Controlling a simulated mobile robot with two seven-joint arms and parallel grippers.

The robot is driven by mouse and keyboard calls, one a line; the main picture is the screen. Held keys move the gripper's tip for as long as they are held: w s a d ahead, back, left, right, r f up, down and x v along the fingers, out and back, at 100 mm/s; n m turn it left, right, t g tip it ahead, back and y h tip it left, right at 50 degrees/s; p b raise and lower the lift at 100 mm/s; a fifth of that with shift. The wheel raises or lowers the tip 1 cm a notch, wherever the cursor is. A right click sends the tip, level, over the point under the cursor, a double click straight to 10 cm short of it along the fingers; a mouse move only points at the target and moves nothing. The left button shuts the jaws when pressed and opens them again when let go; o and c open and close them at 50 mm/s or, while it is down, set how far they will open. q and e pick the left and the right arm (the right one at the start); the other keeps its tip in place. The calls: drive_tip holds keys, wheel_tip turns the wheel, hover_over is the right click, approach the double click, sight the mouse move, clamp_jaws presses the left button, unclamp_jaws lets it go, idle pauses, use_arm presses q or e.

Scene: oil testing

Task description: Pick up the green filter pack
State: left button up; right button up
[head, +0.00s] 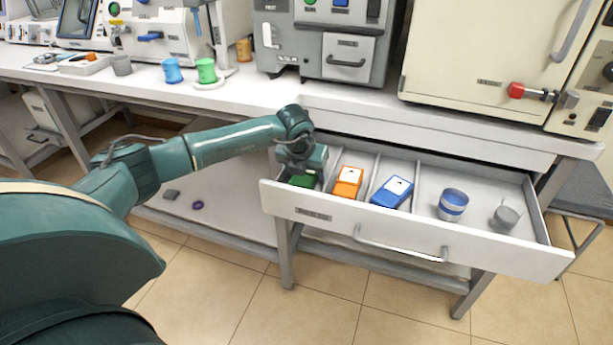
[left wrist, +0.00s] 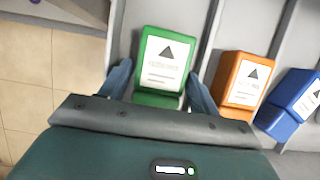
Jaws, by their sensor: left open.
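The green filter pack (left wrist: 164,64) lies in the leftmost compartment of the open drawer (head: 330,212), with a white label and black triangle facing up. In the head view only a green part of the pack (head: 303,181) shows below my left gripper (head: 303,172). In the left wrist view my left gripper (left wrist: 160,90) is open, with one blue-grey finger on each side of the pack's near end. I cannot tell whether the fingers touch it. My right gripper is not in view.
An orange pack (head: 348,182) and a blue pack (head: 392,192) lie in the neighbouring compartments, behind thin dividers. A blue-banded cup (head: 453,204) and a grey cup (head: 505,216) stand in the drawer's right part. The bench top (head: 270,97) overhangs behind the drawer.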

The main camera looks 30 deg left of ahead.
use_arm(q)
drive_tip(key=shift+f, duration=0.2)
drive_tip(key=shift+c, duration=0.2)
drive_tip(key=c, duration=0.7)
drive_tip(key=shift+c, duration=0.5)
drive_tip(key=shift+r, duration=0.15)
